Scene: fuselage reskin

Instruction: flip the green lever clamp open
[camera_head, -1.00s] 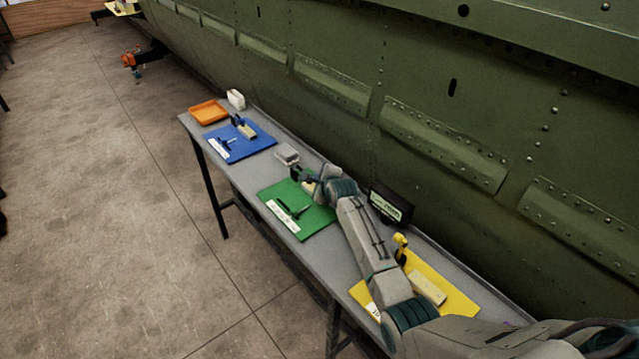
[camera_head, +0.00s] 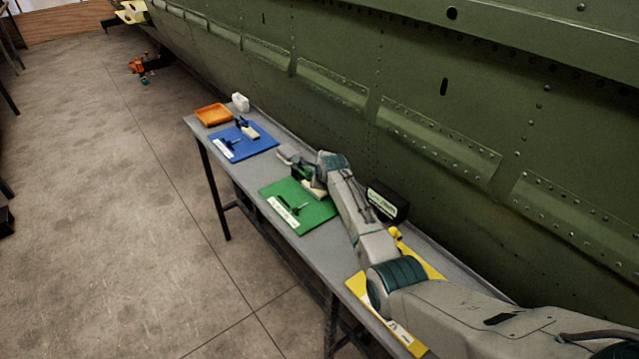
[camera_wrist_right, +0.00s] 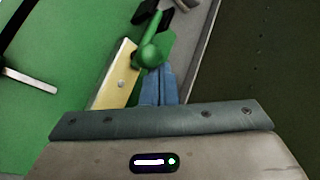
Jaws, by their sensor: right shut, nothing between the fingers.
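The green lever clamp (camera_wrist_right: 151,38) stands at the edge of the green board (camera_wrist_right: 60,60), beside a tan block (camera_wrist_right: 115,78). Its lever ends in a round green knob that faces the camera in the right wrist view. My right gripper (camera_wrist_right: 160,70) is shut and empty, its blue fingertips right by the knob; I cannot tell whether they touch. In the head view, my right arm reaches over the bench to the green board (camera_head: 318,213) and partly hides the clamp (camera_head: 300,173). My left gripper is not in view.
The narrow grey bench (camera_head: 262,222) runs along the green fuselage (camera_head: 440,130). A blue board (camera_head: 245,140), an orange tray (camera_head: 212,114) and a white container (camera_head: 240,102) lie at its far end. Floor in front is clear.

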